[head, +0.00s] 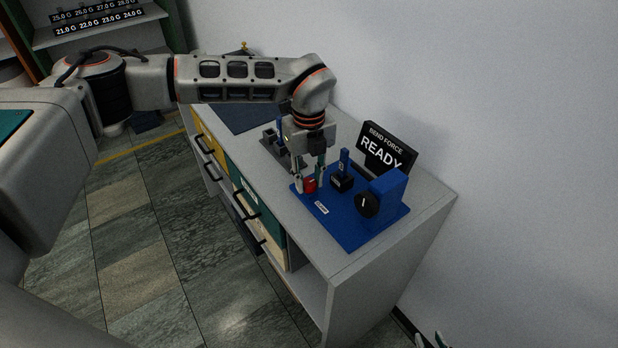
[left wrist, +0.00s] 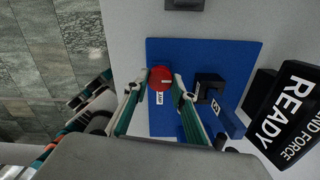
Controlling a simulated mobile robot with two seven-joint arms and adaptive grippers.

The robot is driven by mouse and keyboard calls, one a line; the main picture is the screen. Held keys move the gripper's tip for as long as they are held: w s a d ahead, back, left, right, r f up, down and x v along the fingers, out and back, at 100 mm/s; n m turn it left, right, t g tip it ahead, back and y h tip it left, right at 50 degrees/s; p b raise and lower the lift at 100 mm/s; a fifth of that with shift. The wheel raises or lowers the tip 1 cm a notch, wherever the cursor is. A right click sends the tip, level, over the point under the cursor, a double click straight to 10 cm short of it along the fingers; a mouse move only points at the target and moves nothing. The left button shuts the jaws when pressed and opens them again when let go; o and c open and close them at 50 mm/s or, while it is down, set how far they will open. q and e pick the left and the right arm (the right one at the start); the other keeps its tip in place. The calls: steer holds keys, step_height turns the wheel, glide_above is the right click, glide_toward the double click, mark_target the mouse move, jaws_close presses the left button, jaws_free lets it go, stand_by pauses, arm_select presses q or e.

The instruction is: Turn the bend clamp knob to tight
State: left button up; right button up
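The red knob (head: 309,185) sits on the near left part of the blue base plate (head: 358,235), beside a small white label (head: 321,208). In the left wrist view the knob (left wrist: 161,77) is round with a short pale mark pointing right in the picture. My left gripper (head: 311,186) points down at it. Its two fingertips (left wrist: 160,78) stand on either side of the knob, apart, with little space; firm contact cannot be told. My right gripper (head: 431,341) shows only as two separate fingertips at the bottom edge, away from the bench, with nothing visible between them.
On the plate are a black block with a blue upright (head: 343,178) and a blue housing (head: 388,190) with a black dial (head: 367,205). Behind stands a black sign (head: 387,149) reading BEND FORCE READY. A grey fixture (head: 275,150) is left of the plate. The near right bench corner is clear.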

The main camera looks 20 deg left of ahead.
arm_select(q)
steer(key=shift+c, duration=1.4)
